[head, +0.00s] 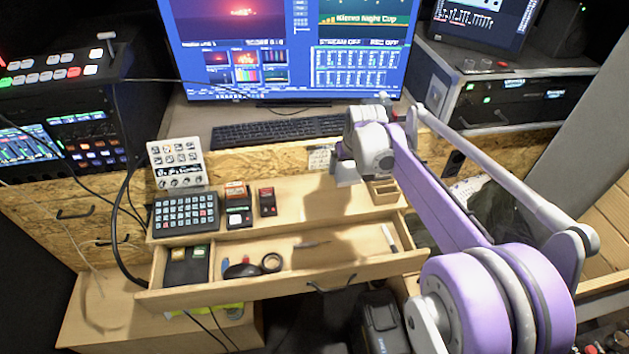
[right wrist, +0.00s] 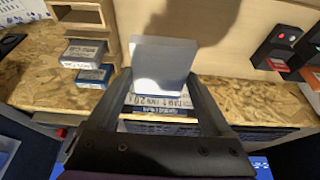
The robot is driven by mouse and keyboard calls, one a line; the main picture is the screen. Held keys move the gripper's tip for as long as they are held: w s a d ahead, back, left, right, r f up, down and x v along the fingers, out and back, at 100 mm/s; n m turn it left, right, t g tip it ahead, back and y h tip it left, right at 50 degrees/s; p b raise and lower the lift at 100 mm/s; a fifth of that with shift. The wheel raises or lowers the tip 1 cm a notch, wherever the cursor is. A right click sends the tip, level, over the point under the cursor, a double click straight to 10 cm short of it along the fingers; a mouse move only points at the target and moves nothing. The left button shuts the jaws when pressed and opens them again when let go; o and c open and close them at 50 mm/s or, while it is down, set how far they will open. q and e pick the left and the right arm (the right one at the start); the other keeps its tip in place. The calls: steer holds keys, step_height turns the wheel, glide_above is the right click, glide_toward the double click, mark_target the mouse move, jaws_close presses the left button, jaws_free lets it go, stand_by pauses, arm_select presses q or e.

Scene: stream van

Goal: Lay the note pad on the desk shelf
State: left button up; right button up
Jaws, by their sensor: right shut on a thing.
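The note pad (right wrist: 163,62) shows in the right wrist view as a pale grey-white flat block between the fingertips of my right gripper (right wrist: 160,82). The fingers are shut on it. In the head view my right gripper (head: 347,172) is above the back part of the light wood desk shelf (head: 300,196), near the chipboard desk face. The arm and gripper hide part of that area. The shelf also shows in the right wrist view (right wrist: 228,50), beyond the pad. I cannot tell whether the pad touches the shelf. My left gripper is not in view.
The shelf holds a dark keypad (head: 186,213), small red-and-black devices (head: 267,202) and a wooden box (head: 383,191) at the right. An open drawer (head: 330,262) lies in front, below. The shelf's middle is clear. A keyboard (head: 275,131) and monitor stand behind.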

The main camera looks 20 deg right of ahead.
steer(key=shift+w+f, duration=0.15)
steer(key=shift+f, duration=0.15)
glide_above(342, 194)
steer(key=s, duration=0.2)
step_height(342, 194, down, 5)
steer(key=shift+w+a+b, duration=0.1)
steer(key=shift+a+b, duration=0.05)
steer(key=shift+b, duration=0.15)
steer(key=shift+w+f, duration=0.1)
steer(key=shift+f, duration=1.85)
steer(key=shift+f, duration=0.15)
steer(key=o, duration=1.2)
steer(key=shift+c, duration=0.2)
